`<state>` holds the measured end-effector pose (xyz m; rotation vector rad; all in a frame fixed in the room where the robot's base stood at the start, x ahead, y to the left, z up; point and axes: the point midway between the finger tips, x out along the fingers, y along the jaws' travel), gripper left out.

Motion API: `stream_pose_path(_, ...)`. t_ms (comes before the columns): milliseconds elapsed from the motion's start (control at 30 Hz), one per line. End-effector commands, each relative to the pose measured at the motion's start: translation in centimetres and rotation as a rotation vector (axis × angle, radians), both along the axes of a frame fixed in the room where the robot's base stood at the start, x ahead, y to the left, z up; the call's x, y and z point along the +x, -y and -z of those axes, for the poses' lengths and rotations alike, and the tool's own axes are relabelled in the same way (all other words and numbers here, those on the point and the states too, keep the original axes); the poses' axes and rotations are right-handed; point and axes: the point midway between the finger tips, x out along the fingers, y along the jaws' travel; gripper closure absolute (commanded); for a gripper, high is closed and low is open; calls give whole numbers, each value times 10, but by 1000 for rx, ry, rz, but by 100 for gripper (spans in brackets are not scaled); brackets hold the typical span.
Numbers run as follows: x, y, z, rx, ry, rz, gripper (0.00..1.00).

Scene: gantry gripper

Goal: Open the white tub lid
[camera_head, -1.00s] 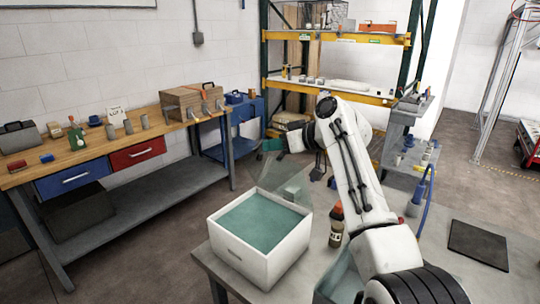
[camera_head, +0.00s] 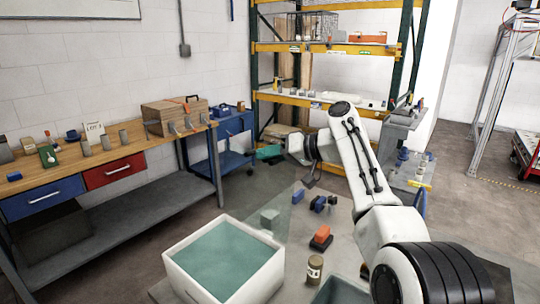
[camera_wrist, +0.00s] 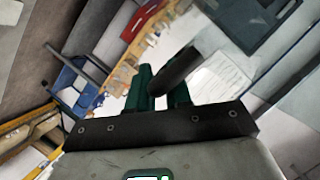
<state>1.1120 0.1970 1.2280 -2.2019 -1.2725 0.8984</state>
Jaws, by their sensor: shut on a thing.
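The white tub (camera_head: 268,271) stands at the front of the grey table in the head view, with a flat teal surface (camera_head: 215,255) inside its rim. Its see-through lid (camera_head: 257,208) is raised, tilted up from the tub's back side; its edges are faint. In the wrist view, the gripper's green fingers (camera_wrist: 164,92) are shut on a dark round bar, the lid handle (camera_wrist: 177,70). The contact is too small to make out in the head view.
On the table right of the tub are a brown jar (camera_head: 314,268), an orange and black block (camera_head: 321,238) and small blue pieces (camera_head: 318,203). A wooden workbench (camera_head: 85,165) stands left, and a yellow-beamed shelf (camera_head: 330,50) behind. Floor between bench and table is clear.

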Motion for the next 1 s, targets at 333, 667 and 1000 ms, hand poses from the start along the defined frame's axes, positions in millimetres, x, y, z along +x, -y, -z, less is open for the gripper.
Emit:
stream_pose_path(333,-2,0,9,-5,-16,-5,100)
stream_pose_path(667,-2,0,8,-5,-14,-4,60)
stream_pose_path(1000,-3,5,3,-1,-8,-1,60)
